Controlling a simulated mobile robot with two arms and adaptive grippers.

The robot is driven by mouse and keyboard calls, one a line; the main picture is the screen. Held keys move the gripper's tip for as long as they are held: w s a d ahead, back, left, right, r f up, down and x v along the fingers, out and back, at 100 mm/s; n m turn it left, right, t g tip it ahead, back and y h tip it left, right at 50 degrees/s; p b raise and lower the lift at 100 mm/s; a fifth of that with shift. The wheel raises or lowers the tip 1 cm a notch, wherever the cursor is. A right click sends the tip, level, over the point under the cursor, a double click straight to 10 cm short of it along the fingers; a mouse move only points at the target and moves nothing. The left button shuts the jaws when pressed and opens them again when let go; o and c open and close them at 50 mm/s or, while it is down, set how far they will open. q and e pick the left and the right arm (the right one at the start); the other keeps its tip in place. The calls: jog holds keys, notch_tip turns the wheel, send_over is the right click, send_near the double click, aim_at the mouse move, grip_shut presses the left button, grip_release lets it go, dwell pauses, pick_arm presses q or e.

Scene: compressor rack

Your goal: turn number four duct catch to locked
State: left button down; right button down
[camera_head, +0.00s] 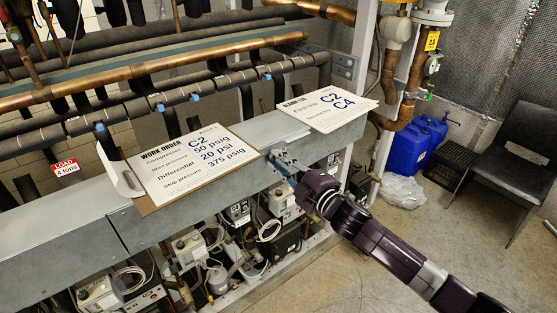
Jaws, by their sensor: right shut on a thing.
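A long grey metal duct (80,240) runs across the front of the rack. My right gripper (289,167), on the dark purple arm from the lower right, is at the duct's front edge, between the two paper sheets. It is shut on a small metal duct catch (281,157), which the fingers mostly cover. I cannot read a number on this catch or tell whether it is turned to locked. My left gripper is not in view.
A work order clipboard (190,165) and an alarm sheet (328,108) lie on the duct, either side of the gripper. Compressor parts and wiring crowd below. Blue jugs (408,150), a black crate (447,165) and a chair (513,120) stand right. The floor (440,240) there is open.

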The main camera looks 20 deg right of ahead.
jog(key=shift+m, duration=0.6)
jog(key=shift+f, duration=0.1)
jog(key=c, duration=1.8)
grip_release()
jog(key=shift+c, duration=0.2)
jog(key=shift+s, duration=0.1)
jog(key=v, duration=1.2)
jog(key=shift+d, duration=0.1)
